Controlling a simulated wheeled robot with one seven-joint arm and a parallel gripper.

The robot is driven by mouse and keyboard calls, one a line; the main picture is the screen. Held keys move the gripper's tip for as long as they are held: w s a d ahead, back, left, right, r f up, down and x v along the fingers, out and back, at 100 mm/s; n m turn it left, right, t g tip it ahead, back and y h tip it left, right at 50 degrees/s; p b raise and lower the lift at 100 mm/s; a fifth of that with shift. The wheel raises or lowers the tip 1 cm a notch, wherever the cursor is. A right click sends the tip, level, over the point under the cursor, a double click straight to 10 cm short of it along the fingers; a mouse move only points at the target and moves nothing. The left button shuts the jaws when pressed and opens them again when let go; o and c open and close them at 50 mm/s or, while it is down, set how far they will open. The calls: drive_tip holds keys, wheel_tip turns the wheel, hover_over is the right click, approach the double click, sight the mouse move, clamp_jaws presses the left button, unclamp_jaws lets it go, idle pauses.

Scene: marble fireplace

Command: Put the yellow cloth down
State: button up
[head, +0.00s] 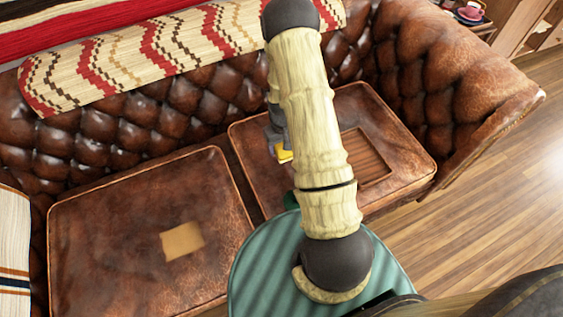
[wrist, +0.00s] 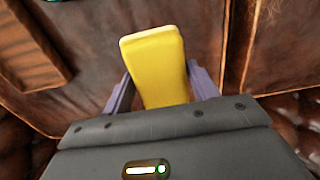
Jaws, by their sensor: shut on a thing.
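The yellow cloth (wrist: 155,62) looks like a thick, flat pad with rounded corners. In the wrist view it lies between the two fingers of my gripper (wrist: 162,84), which is shut on it. In the head view only a small yellow part of the cloth (head: 284,155) shows, below my gripper (head: 280,150), beside my arm. Both are over the right seat cushion (head: 255,135) of the brown leather sofa. My arm hides much of that cushion. I cannot tell whether the cloth touches the leather.
A slatted wooden tray (head: 366,158) lies on the right cushion, partly behind my arm. A flat tan square (head: 182,241) lies on the left cushion (head: 110,240), with bare leather around it. The tufted backrest (head: 150,115) carries a patterned blanket (head: 140,55). Wooden floor (head: 480,170) shows at right.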

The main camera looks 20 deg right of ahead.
wheel_tip(320, 180, down, 5)
drive_tip(key=shift+f+b, duration=0.1)
drive_tip(key=shift+b, duration=0.25)
drive_tip(key=shift+f+b, duration=0.35)
drive_tip(key=shift+f, duration=1.55)
drive_tip(key=shift+f, duration=0.2)
drive_tip(key=o, duration=1)
drive_tip(key=shift+r, duration=0.1)
wheel_tip(320, 180, up, 12)
drive_tip(key=shift+r+p, duration=0.15)
drive_tip(key=shift+p, duration=0.95)
